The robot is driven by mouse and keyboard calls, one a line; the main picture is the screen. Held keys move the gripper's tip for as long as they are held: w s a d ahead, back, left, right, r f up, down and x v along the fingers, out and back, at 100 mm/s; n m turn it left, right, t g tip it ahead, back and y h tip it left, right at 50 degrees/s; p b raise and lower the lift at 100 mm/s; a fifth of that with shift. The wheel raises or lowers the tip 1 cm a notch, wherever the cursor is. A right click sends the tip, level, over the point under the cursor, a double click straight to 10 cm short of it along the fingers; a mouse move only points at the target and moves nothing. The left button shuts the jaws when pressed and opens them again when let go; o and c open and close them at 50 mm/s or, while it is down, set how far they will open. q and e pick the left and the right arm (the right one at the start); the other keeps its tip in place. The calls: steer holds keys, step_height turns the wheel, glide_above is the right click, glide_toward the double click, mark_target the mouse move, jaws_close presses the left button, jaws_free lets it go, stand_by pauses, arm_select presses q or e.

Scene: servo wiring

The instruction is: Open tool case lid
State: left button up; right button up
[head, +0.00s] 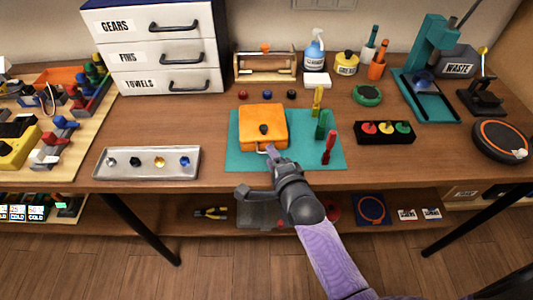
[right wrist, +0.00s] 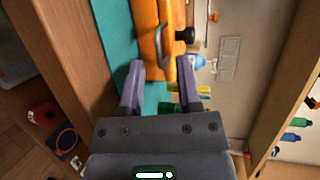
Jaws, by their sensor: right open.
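The orange tool case (head: 262,124) sits on a teal mat (head: 235,148) at the middle of the workbench, its lid down. A dark knob (head: 264,129) stands on the lid, and a small handle shows at its front edge. My right gripper (head: 259,172) is at the front of the case, open and empty. In the right wrist view, the dark handle (right wrist: 166,48) on the orange case (right wrist: 148,20) lies just beyond the open fingertips (right wrist: 160,70). I cannot tell whether either finger touches it. My left gripper is not in view.
Green, yellow and red upright pieces (head: 321,125) stand right of the case. A metal tray (head: 147,162) lies to the left and a black block with coloured discs (head: 385,131) to the right. Drawers (head: 155,50) and a wooden rack (head: 265,67) stand behind.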

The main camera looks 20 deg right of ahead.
steer(key=shift+b+x, duration=0.4)
steer(key=shift+x, duration=1.15)
jaws_close()
